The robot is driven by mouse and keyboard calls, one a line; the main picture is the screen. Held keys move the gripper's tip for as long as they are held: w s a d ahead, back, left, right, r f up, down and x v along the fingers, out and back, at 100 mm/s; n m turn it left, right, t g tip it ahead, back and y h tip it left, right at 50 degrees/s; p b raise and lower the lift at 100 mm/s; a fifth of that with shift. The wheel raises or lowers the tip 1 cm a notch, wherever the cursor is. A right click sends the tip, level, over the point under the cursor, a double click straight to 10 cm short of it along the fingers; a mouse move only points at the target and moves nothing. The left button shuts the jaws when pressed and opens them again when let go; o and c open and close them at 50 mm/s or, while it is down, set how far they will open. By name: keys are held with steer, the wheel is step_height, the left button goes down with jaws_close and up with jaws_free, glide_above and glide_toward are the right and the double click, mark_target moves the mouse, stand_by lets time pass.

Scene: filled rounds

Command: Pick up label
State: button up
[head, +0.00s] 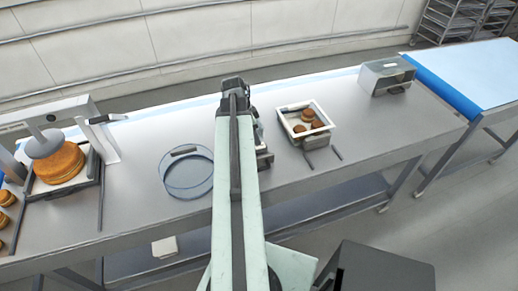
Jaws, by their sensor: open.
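I cannot make out a label for certain in the head view. My pale green arm rises through the middle of the picture and hides part of the steel table (370,155) behind it. My gripper (264,158) is a dark shape beside the arm's right edge, over the table, partly hidden by the arm. It is open, and nothing shows between its jaws. It is left of a white tray (284,125) holding several brown rounds (317,124).
A clear round tub (187,188) stands left of my arm. Further left, a press (44,146) stands over a large brown round (60,165). A metal box (387,76) stands at the back right, near a blue-edged belt (470,70). The table's front right is clear.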

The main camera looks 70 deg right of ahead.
steer(key=b+x, duration=0.4)
steer(key=x, duration=0.1)
steer(key=shift+s+a+f, duration=0.1)
steer(key=shift+s+a, duration=0.05)
steer(key=shift+s, duration=0.05)
steer(key=shift+r, duration=0.2)
steer(key=c, duration=0.9)
